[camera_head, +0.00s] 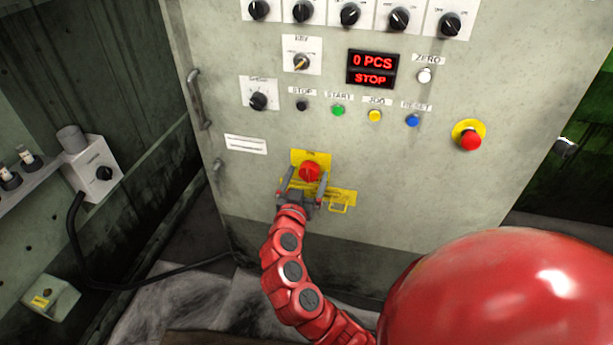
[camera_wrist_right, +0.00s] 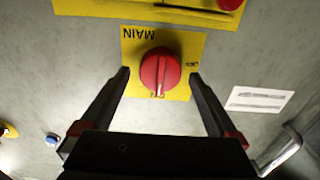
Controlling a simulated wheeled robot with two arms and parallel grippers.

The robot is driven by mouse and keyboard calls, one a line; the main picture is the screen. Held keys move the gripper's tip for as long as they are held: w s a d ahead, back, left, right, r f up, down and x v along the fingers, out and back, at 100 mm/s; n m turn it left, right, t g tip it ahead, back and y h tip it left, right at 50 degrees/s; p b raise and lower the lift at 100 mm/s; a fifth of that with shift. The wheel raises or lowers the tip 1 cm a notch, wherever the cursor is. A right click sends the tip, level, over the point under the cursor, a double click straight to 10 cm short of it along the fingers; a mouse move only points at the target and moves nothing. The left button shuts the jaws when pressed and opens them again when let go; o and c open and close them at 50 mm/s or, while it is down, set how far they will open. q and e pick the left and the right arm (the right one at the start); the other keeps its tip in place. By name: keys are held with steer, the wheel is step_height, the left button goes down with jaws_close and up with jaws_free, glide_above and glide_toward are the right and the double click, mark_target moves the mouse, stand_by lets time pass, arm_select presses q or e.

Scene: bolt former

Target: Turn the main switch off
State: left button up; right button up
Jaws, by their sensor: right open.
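The main switch is a round red knob (camera_head: 309,171) on a yellow plate on the grey cabinet front. In the right wrist view the knob (camera_wrist_right: 160,70) shows with the plate (camera_wrist_right: 190,42) upside down and the word MAIN readable. A white mark on the knob points down in that view, toward a small, partly hidden label; another small label is at the plate's right. My right gripper (camera_head: 304,186) is open, with one finger on each side of the knob. Gaps show between fingers and knob in the wrist view. My left gripper is not in view.
Above are a lit display (camera_head: 372,69) reading 0 PCS and STOP, a row of buttons (camera_head: 338,111) and several black knobs (camera_head: 350,14). A red emergency button (camera_head: 469,140) is at right. A handle (camera_head: 198,98) sticks out at the cabinet's left edge.

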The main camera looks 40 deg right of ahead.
steer(key=c, duration=1.4)
steer(key=shift+o, duration=0.2)
